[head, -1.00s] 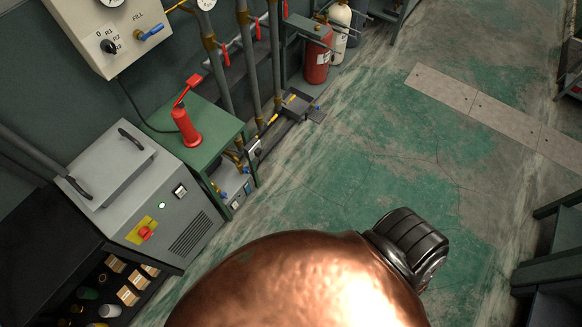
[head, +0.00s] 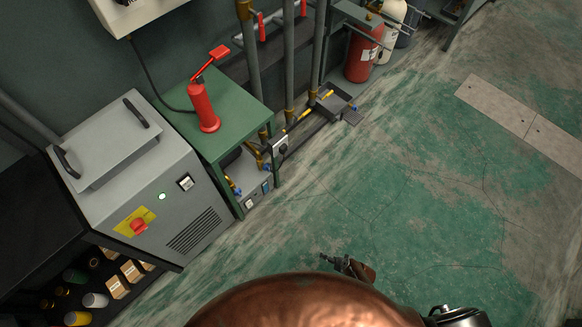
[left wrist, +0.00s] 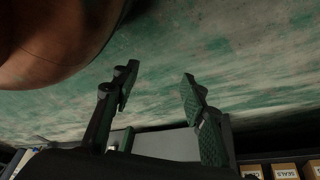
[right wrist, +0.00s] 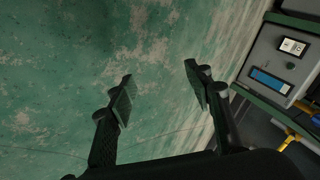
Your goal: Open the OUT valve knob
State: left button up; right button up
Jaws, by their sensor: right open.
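A grey unit (head: 251,201) stands on the floor under the green table. Small blue knobs, one at its left (head: 238,192) and one at its right (head: 267,167), show near it on brass fittings. I cannot read which knob is OUT. My right gripper (right wrist: 158,88) is open and empty over the floor, to the left of the unit in that view. My left gripper (left wrist: 160,88) is open and empty, with floor behind it.
A red pump-like tool (head: 206,108) stands on the green table (head: 238,110). A grey machine (head: 150,200) with a red switch is at left, over a shelf of boxes and cans. A red cylinder (head: 364,55) stands behind. The green floor (head: 400,220) at right is clear.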

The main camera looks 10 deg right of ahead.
jog(key=w+a+m+t+y+b, duration=0.2)
jog(key=w+a+b, duration=0.35)
jog(key=w, duration=0.75)
jog(key=m+t+y+b, duration=0.45)
jog(key=t+b, duration=0.25)
jog(key=b, duration=0.5)
send_near(269, 170)
jog(key=w+a+f, duration=0.1)
jog(key=w, duration=0.1)
jog(key=shift+n+y, duration=0.25)
jog(key=shift+n, duration=0.2)
jog(key=b+x, duration=0.1)
jog(key=x, duration=0.5)
jog(key=shift+w+a+r+b, duration=0.15)
jog(key=shift+w+a+b, duration=0.2)
jog(key=shift+w, duration=0.2)
pick_arm(q)
jog(key=w+d+r+t+h, duration=0.2)
jog(key=w+d+t, duration=0.3)
jog(key=w, duration=0.6)
jog(key=shift+d+r, duration=0.25)
jog(key=shift+d, duration=0.55)
pick_arm(e)
jog(key=shift+c, duration=0.3)
jog(key=c, duration=1.1)
